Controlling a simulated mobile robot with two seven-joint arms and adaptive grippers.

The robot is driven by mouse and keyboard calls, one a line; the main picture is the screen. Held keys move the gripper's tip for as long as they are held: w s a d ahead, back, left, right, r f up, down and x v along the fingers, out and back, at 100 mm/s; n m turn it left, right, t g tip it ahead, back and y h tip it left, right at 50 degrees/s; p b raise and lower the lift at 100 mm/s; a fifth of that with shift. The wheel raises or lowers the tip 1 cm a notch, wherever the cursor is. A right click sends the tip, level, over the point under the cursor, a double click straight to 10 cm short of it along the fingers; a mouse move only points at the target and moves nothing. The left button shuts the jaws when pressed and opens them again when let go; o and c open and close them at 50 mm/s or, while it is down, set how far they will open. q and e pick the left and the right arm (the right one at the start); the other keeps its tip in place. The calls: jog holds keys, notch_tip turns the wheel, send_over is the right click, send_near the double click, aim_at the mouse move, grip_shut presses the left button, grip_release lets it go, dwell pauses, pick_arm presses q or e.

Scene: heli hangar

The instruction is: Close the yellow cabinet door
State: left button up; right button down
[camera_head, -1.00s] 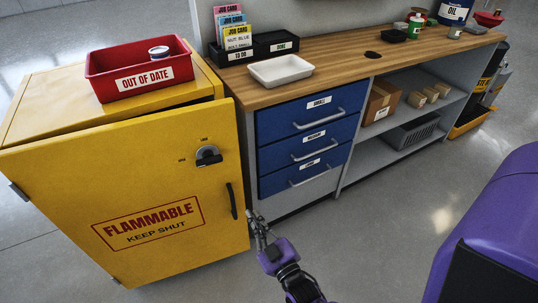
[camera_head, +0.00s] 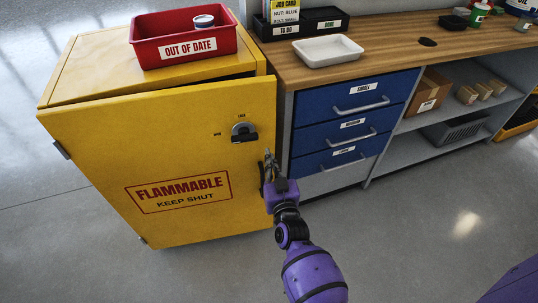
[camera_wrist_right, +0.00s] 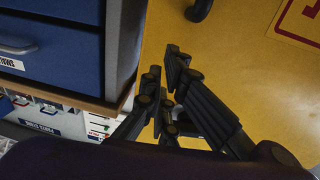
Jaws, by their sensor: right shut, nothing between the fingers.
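The yellow cabinet (camera_head: 90,70) stands at the left of the head view. Its door (camera_head: 110,140), marked FLAMMABLE KEEP SHUT, stands a little ajar, with a dark gap along its top edge. A round latch (camera_head: 244,132) and a black handle (camera_head: 262,178) are near the door's free right edge. My right gripper (camera_head: 270,158) is shut and empty at that edge, beside the handle. In the right wrist view the closed fingers (camera_wrist_right: 165,75) are in front of the yellow door (camera_wrist_right: 240,60); I cannot tell whether they touch it. My left gripper is not in view.
A red OUT OF DATE bin (camera_head: 186,42) holding a small tin sits on the cabinet. The wooden workbench (camera_head: 375,52) with blue drawers (camera_head: 350,118) stands close on the right, leaving a narrow space beside the door edge. The grey floor (camera_head: 420,230) in front is clear.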

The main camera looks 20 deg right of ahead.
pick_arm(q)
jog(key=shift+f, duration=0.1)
pick_arm(e)
jog(key=shift+w+d, duration=0.15)
jog(key=shift+w, duration=1.3)
jog(key=shift+w, duration=0.1)
